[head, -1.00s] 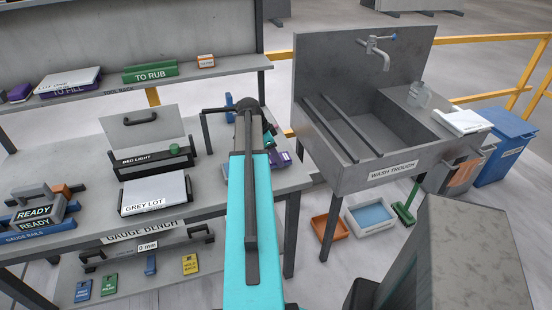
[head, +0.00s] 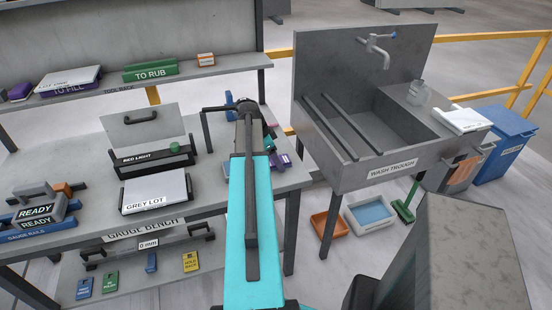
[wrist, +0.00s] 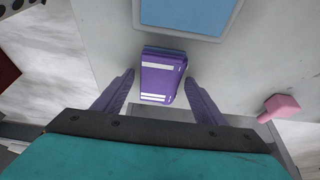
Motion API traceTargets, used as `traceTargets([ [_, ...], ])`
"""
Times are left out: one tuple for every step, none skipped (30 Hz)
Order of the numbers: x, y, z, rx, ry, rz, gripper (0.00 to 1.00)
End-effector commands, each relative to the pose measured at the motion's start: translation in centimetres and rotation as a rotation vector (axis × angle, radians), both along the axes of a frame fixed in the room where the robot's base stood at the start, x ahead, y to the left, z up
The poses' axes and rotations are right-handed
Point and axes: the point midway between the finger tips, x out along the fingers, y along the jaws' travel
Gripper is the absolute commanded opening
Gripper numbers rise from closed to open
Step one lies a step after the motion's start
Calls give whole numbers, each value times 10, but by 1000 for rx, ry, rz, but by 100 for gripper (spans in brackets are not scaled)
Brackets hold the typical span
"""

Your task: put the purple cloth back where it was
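A flat, folded-looking purple thing with white stripes, which I take for the purple cloth (wrist: 163,80), lies on the grey bench top in the wrist view. A blue layer shows along its far edge. In the head view the purple cloth (head: 285,161) shows at the bench's right end, partly hidden by my arm. My gripper (wrist: 160,80) is open, one finger on each side of the cloth, with a visible gap on both sides. Whether the fingertips are level with the cloth or above it, I cannot tell.
The gauge bench (head: 90,170) carries the grey lot box (head: 155,192). The wash trough (head: 355,150) stands to the right, past a gap.

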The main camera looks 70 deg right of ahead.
Motion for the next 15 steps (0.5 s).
traceTargets([
  [0,0,0,0,0,0,65],
  [0,0,0,0,0,0,65],
  [0,0,0,0,0,0,65],
  [0,0,0,0,0,0,65],
  [0,0,0,0,0,0,65],
  [0,0,1,0,0,0,65],
  [0,0,1,0,0,0,65],
  [0,0,2,0,0,0,65],
  [0,0,3,0,0,0,65],
  [0,0,5,0,0,0,65],
  [1,0,4,-1,-1,0,65],
  [1,1,6,-1,-1,0,65],
  [2,1,7,-1,-1,0,65],
  [3,2,9,-1,-1,0,65],
  [4,2,12,-1,-1,0,65],
])
